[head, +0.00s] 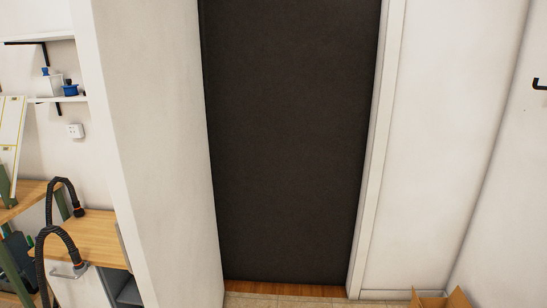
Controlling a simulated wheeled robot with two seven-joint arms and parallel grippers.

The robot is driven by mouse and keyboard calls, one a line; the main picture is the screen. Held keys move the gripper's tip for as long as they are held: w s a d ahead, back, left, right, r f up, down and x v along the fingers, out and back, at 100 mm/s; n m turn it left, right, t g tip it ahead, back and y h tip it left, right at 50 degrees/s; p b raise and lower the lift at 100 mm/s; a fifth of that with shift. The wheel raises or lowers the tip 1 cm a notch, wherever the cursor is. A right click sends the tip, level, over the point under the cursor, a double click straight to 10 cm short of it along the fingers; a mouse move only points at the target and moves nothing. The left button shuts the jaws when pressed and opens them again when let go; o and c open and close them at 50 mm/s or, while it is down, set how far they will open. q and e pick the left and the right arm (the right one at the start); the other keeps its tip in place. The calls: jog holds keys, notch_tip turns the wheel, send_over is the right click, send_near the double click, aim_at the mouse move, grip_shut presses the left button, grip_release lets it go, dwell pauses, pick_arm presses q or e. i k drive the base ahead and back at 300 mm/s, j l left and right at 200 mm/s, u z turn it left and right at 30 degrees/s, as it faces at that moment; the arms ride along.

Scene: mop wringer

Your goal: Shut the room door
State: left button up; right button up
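A tall dark brown, nearly black panel (290,140) fills the doorway in the middle of the head view. A strip of wood floor (285,289) shows at its foot. A white door frame post (378,150) runs along its right side. I cannot tell whether this slab is the open door leaf or a wall. No handle shows on the dark panel or the slab. Neither of my grippers is in view.
At left are a wood-topped bench (92,237), black ribbed hoses (62,232) with orange rings, and shelves (55,99) with small items. An open cardboard box (440,299) sits low at right. A black hook (540,85) is on the right wall. Pale floor tiles show before the doorway.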

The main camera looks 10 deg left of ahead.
aim_at(140, 60)
jog(key=k+j, duration=0.1)
jog(key=j, duration=0.4)
jog(key=k+j, duration=0.15)
jog(key=j, duration=0.35)
jog(key=k+j+u, duration=0.1)
jog(key=j, duration=0.4)
jog(key=k+j, duration=0.15)
jog(key=j, duration=0.4)
